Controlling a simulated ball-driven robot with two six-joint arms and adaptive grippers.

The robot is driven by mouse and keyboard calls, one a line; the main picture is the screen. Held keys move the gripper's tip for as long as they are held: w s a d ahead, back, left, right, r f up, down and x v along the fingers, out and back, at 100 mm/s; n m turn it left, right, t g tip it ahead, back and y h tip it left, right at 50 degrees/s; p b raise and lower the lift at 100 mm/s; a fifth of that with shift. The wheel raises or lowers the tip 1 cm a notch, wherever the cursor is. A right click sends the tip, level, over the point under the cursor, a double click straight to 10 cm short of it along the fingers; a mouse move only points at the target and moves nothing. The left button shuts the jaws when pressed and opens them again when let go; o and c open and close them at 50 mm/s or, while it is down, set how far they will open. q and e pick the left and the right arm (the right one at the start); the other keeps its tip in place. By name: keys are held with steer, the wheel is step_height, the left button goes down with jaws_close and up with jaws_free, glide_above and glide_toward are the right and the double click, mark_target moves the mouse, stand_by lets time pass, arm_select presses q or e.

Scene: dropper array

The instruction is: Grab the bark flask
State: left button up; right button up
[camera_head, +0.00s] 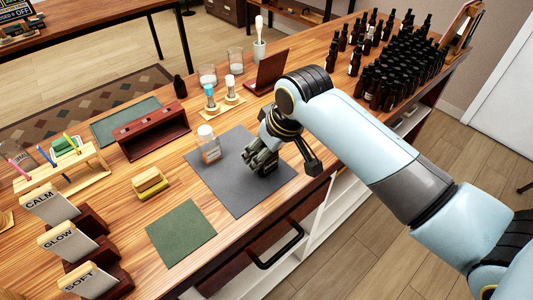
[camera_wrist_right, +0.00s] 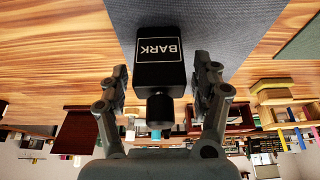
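The bark flask (camera_wrist_right: 160,62) is a black, square-sided bottle with a black cap and a white-framed label reading BARK. In the right wrist view it appears upside down between the fingers of my right gripper (camera_wrist_right: 162,78). A narrow gap shows on each side, so the fingers are open around it and appear not to touch it. In the head view my right gripper (camera_head: 262,160) is low over the grey mat (camera_head: 230,192); the flask cannot be made out there, apparently hidden by the gripper. My left gripper is in neither view.
A clear, white-capped bottle (camera_head: 209,143) stands on the mat left of my right gripper. A reddish-brown wooden box (camera_head: 152,130), two small droppers on a stand (camera_head: 222,103) and a dark red upright panel (camera_head: 267,71) are behind. Many dark bottles (camera_head: 402,62) crowd the back right.

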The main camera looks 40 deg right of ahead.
steer(key=c, duration=1.2)
steer(key=shift+o, duration=0.2)
steer(key=shift+r, duration=0.15)
